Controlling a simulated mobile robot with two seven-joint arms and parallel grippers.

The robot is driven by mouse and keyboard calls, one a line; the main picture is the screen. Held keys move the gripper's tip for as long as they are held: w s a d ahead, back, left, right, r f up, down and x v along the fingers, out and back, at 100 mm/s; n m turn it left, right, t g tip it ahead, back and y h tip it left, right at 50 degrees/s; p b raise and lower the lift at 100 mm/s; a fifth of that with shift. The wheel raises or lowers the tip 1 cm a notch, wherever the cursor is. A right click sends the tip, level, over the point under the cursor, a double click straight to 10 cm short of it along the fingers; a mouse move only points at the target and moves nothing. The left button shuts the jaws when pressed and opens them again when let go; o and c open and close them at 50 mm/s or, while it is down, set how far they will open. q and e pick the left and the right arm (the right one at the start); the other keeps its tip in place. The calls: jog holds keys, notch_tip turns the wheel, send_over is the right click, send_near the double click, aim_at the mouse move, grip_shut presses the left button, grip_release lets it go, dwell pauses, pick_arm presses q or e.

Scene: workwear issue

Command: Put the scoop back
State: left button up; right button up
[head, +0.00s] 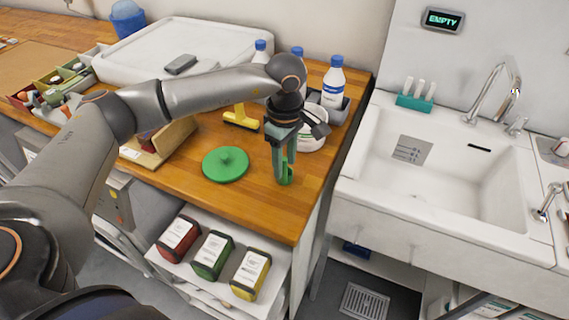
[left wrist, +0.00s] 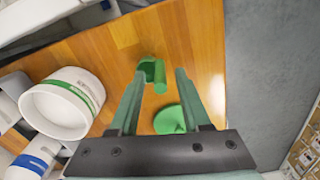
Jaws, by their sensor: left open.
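The green scoop (head: 288,176) is on the wooden counter near its front right corner. My left gripper (head: 283,181) is open and points down over it. In the left wrist view the scoop (left wrist: 158,77) shows between the fingertips (left wrist: 160,71), closer to the left one; I cannot tell whether they touch. A white tub with a green band (left wrist: 70,97) stands to the left in that view; in the head view the tub (head: 312,144) is partly hidden behind my gripper. A round green lid with a knob (head: 226,166) lies on the counter, left of the gripper.
White bottles with blue caps (head: 333,84) stand behind the tub. A yellow tool (head: 241,119) lies behind the lid. A white sink (head: 440,170) is to the right, past the counter's edge. Red, green and yellow packs (head: 212,255) stand on a shelf below.

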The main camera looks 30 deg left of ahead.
pick_arm(q)
notch_tip(320, 180, up, 11)
jog(key=shift+f+b, duration=0.1)
jog(key=shift+b, duration=0.6)
jog(key=shift+s, duration=0.1)
